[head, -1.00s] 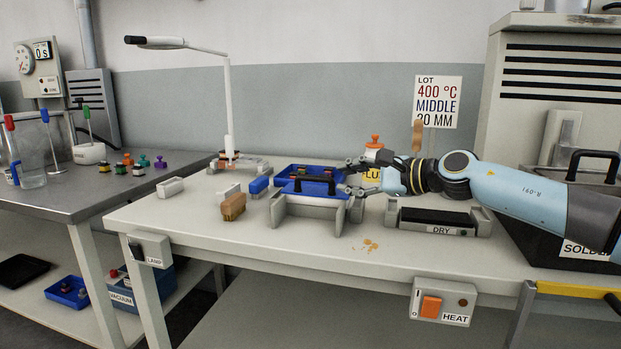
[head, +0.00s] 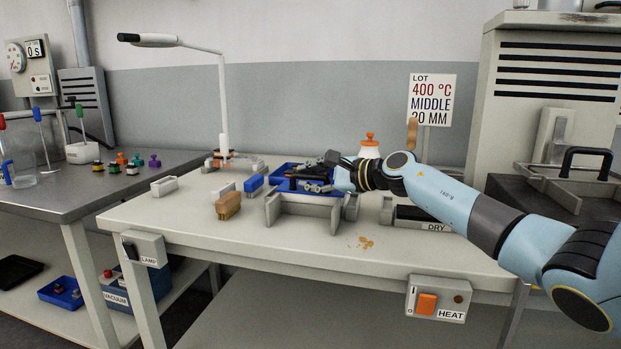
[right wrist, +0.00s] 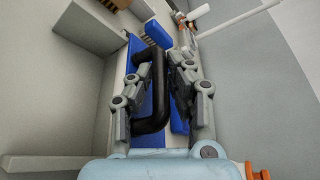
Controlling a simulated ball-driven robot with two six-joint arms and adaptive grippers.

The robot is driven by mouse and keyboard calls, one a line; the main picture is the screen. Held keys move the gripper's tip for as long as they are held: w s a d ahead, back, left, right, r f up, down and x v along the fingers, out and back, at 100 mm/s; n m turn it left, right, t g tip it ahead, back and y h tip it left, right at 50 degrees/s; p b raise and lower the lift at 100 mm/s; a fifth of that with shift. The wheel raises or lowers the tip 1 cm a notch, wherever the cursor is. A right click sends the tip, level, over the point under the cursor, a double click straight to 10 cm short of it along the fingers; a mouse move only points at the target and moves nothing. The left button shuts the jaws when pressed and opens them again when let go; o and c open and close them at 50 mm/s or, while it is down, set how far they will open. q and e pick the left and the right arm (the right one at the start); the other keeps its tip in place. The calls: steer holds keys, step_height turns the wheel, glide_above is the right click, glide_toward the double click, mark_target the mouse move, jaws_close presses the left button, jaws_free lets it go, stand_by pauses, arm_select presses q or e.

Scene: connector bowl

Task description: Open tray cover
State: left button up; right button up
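The tray cover (head: 296,170) is blue with a black handle and sits at the grey holder (head: 302,208) on the bench. In the right wrist view the black handle (right wrist: 152,123) rises in a loop above the blue cover (right wrist: 143,138). My right gripper (head: 322,178) is over the cover and hides much of the handle in the head view. In the right wrist view its fingers (right wrist: 163,88) stand apart on either side of the handle, and I see no firm closing on it. My left gripper is not in view.
A brown brush (head: 228,205), a blue block (head: 252,183) and a white block (head: 165,186) lie left of the holder. The DRY unit (head: 420,217) is to the right, and an orange-topped bottle (head: 370,146) is behind my arm. Crumbs (head: 365,242) lie in front.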

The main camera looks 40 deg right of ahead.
jaws_close()
steer(key=shift+s+a+p, duration=0.3)
steer(key=shift+p, duration=0.05)
steer(key=s+a+p, duration=0.1)
steer(key=s+a, duration=0.1)
steer(key=s+a+p, duration=0.2)
steer(key=shift+a+r+p, duration=0.1)
steer(key=shift+a+p, duration=0.2)
steer(key=shift+a, duration=0.05)
steer(key=shift+s+a, duration=0.1)
steer(key=shift+o, duration=2.2)
jaws_free()
